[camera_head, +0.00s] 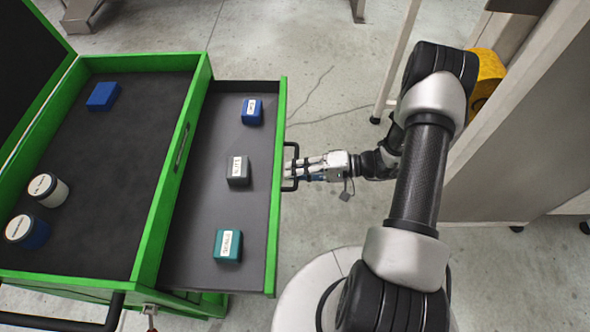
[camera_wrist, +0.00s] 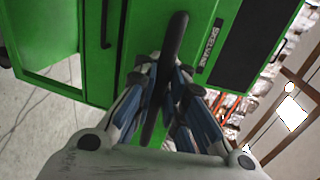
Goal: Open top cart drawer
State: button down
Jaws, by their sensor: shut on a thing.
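The green cart (camera_head: 150,230) stands at the left with its top drawer (camera_head: 195,220) pulled out to the right. The drawer holds a blue box (camera_head: 252,112), a grey box (camera_head: 238,171) and a teal box (camera_head: 228,246), each with a white label. The black drawer handle (camera_head: 290,167) is on the drawer's outer face. My gripper (camera_head: 297,168) is shut on this handle. In the wrist view the dark handle (camera_wrist: 178,40) runs between the fingers of my gripper (camera_wrist: 168,75).
The cart's top tray (camera_head: 100,200) holds a blue block (camera_head: 103,96) and two labelled round containers (camera_head: 48,189), (camera_head: 27,231). A black push handle (camera_head: 60,322) is at the lower left. A grey panel (camera_head: 515,130) stands at the right. Bare floor (camera_head: 310,50) lies behind the drawer.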

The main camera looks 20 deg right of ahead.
jog(key=shift+r, duration=0.15)
jog(key=c, duration=1.7)
grip_release()
jog(key=v, duration=1.2)
